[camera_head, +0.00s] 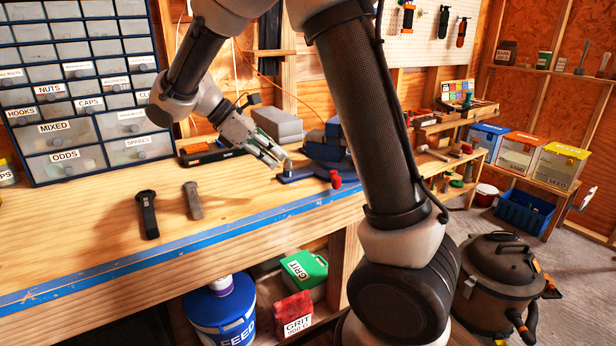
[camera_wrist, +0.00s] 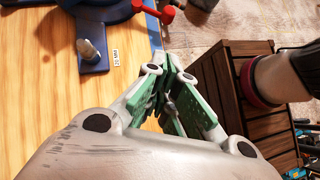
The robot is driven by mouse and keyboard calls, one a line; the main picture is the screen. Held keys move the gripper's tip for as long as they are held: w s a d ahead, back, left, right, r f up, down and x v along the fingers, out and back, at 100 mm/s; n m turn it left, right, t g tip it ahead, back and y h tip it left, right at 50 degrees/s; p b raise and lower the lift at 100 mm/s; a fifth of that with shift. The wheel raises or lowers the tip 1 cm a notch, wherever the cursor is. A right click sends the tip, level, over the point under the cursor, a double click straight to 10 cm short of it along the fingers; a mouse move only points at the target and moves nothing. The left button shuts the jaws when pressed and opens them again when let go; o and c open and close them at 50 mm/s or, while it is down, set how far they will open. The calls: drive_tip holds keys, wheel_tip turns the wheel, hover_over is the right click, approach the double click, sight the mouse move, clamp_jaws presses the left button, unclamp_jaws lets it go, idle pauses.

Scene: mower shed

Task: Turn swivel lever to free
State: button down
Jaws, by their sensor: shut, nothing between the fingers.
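The blue vise (camera_head: 325,148) stands at the bench's front edge, and part of its blue base (camera_wrist: 93,68) shows in the wrist view. A short grey lever (camera_wrist: 90,50) stands up from that base beside a small white label (camera_wrist: 116,58) too small to read. The lever also shows in the head view (camera_head: 288,167). My gripper (camera_head: 278,158) is shut and empty, just behind and left of the lever in the head view. In the wrist view my gripper (camera_wrist: 172,78) is right of the lever and apart from it.
A red-ended vise handle (camera_wrist: 166,12) juts out near the front edge. Grey boxes (camera_head: 278,124) and a black-and-red tool (camera_head: 205,153) lie behind my gripper.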

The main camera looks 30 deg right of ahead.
sight(335, 177)
drive_tip(key=x, duration=1)
drive_tip(key=shift+s+d+f, duration=0.1)
drive_tip(key=shift+f, duration=0.05)
drive_tip(key=shift+s+d, duration=0.25)
drive_tip(key=shift+d, duration=0.35)
drive_tip(key=shift+s+d, duration=0.2)
drive_tip(key=shift+d, duration=0.4)
drive_tip(key=shift+s+d, duration=0.15)
drive_tip(key=shift+d, duration=0.4)
drive_tip(key=shift+d, duration=0.1)
drive_tip(key=shift+s+d, duration=0.3)
drive_tip(key=shift+d, duration=0.05)
drive_tip(key=shift+s+d, duration=0.2)
drive_tip(key=shift+s, duration=0.05)
drive_tip(key=shift+w, duration=0.1)
